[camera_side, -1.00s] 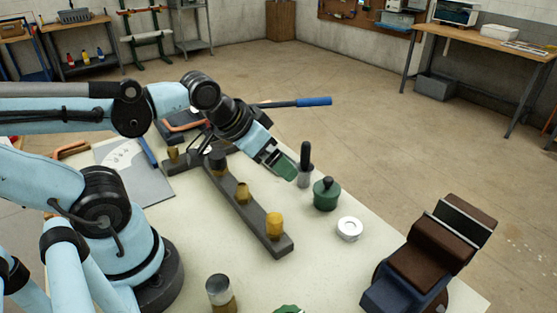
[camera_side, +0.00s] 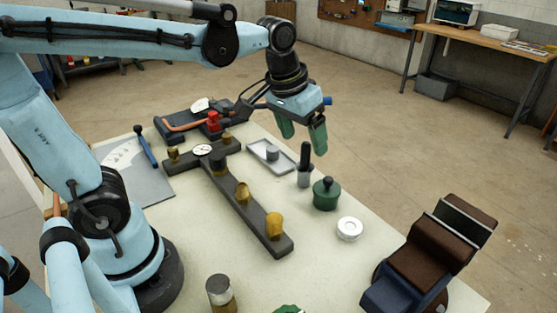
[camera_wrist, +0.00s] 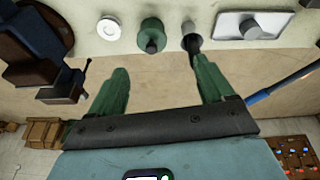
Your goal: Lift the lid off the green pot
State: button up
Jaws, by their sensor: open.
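The green pot (camera_side: 326,198) stands upright on the pale bench, with its lid and dark knob (camera_side: 327,181) on top. In the wrist view the green pot (camera_wrist: 152,36) is at the top, beyond the fingertips. My gripper (camera_side: 303,146) is open and empty, its green fingers pointing down. It is above and behind the pot in the side view, apart from it. In the wrist view my gripper (camera_wrist: 158,82) has its two fingers spread wide with nothing between them.
A grey cylinder with a tall black handle (camera_side: 305,165) stands close to the pot. A white round piece (camera_side: 350,229) lies in front. A tray with a grey knob (camera_side: 271,156), a dark bar with brass pieces (camera_side: 237,193) and a vise (camera_side: 426,258) are nearby.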

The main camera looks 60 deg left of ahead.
aim_at(328, 179)
jog(key=w+d+f+n+g, duration=0.1)
jog(key=w+d+g, duration=0.15)
jog(key=w, duration=0.45)
jog(key=shift+g, duration=0.45)
jog(key=shift+s+a+f, duration=0.1)
jog(key=shift+s+f, duration=0.05)
jog(key=shift+f, duration=2.9)
jog(key=shift+s+a+f, duration=0.1)
jog(key=shift+f, duration=2.95)
jog(key=c, duration=0.8)
jog(key=shift+r, duration=0.1)
